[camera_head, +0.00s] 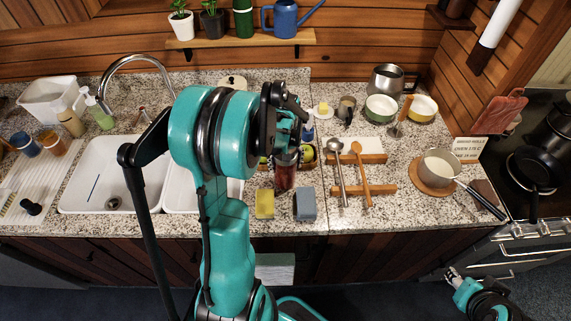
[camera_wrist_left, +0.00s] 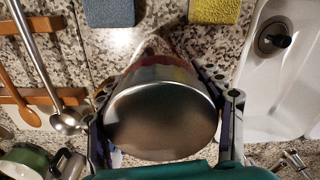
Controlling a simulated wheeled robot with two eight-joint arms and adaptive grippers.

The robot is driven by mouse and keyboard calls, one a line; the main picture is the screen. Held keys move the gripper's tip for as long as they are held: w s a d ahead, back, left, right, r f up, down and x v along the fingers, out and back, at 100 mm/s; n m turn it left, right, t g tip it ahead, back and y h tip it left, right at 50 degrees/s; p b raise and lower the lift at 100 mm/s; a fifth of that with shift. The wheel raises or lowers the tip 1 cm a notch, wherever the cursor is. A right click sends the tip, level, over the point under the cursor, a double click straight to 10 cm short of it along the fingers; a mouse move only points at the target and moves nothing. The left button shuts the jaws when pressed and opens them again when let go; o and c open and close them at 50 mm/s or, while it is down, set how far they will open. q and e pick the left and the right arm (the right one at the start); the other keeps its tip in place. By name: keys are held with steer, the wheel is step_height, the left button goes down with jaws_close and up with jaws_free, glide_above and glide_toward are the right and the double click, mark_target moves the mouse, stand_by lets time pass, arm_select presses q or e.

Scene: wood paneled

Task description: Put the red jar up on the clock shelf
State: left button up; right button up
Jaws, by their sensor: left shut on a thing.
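The red jar (camera_head: 285,174) stands on or just above the granite counter, behind the sponges, partly hidden by my left arm. My left gripper (camera_head: 287,150) is around its upper part from above. In the left wrist view, the fingers press on both sides of the jar's wide grey metal lid (camera_wrist_left: 160,120), and a strip of dark red body shows beyond it. A wooden wall shelf (camera_head: 180,43) holds potted plants, a green canister and a blue watering can; no clock is visible. My right gripper (camera_head: 454,274) is low at the right, too small to read.
A yellow sponge (camera_head: 264,205) and a blue-grey sponge (camera_head: 305,205) lie in front of the jar. Spoons (camera_head: 361,175) on wooden rests are to the right. A white sink (camera_head: 120,195) is left. A saucepan (camera_head: 438,167) sits farther right. A dark corner shelf (camera_head: 450,18) is upper right.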

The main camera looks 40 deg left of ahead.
arm_select(q)
steer(key=shift+f, duration=0.1)
steer(key=o, duration=1.6)
